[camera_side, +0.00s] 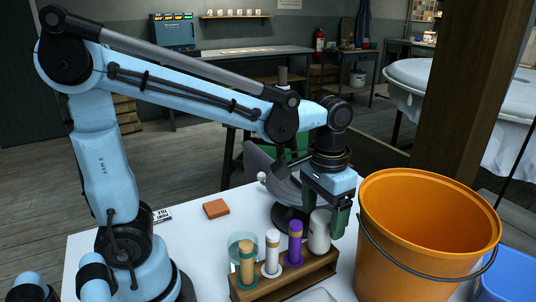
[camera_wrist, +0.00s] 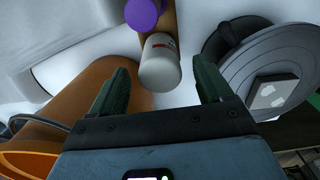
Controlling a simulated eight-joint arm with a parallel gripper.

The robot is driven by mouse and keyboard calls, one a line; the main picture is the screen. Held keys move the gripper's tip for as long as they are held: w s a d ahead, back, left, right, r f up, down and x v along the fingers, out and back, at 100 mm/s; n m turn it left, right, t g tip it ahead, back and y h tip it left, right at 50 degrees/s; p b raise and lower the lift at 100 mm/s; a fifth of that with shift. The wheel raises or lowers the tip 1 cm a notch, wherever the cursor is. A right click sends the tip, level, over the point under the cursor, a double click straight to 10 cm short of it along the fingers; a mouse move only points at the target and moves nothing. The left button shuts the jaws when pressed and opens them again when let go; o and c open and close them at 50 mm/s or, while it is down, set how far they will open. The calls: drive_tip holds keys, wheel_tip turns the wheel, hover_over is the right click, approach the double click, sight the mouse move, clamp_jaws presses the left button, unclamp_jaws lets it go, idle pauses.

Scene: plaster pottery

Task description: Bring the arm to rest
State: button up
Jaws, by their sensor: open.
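My light blue arm reaches across the white table (camera_side: 190,242), and it is bent down at the wrist. My gripper (camera_side: 328,208) has dark green fingers and points down by the right end of a wooden rack (camera_side: 296,284). In the wrist view my gripper (camera_wrist: 163,72) has its fingers wide apart. A white bottle (camera_wrist: 160,64) shows between them with gaps on both sides. In the side view the white bottle (camera_side: 319,231) stands at the rack's right end, close to the fingers. I cannot tell how far the fingertips reach down beside it.
The rack also holds a purple tube (camera_side: 295,243), a white tube (camera_side: 272,252) and a tan tube (camera_side: 247,264). A large orange bucket (camera_side: 425,235) stands close right of my gripper. A round grey wheel (camera_wrist: 270,62) is beside it. An orange-brown block (camera_side: 216,208) lies on the table.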

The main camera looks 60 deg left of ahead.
drive_tip(key=shift+f, duration=2.05)
wheel_tip(320, 180, up, 12)
drive_tip(key=shift+f, duration=0.1)
wheel_tip(320, 180, down, 12)
drive_tip(key=shift+r, duration=1.85)
drive_tip(key=shift+r, duration=3.15)
drive_tip(key=shift+f, duration=0.1)
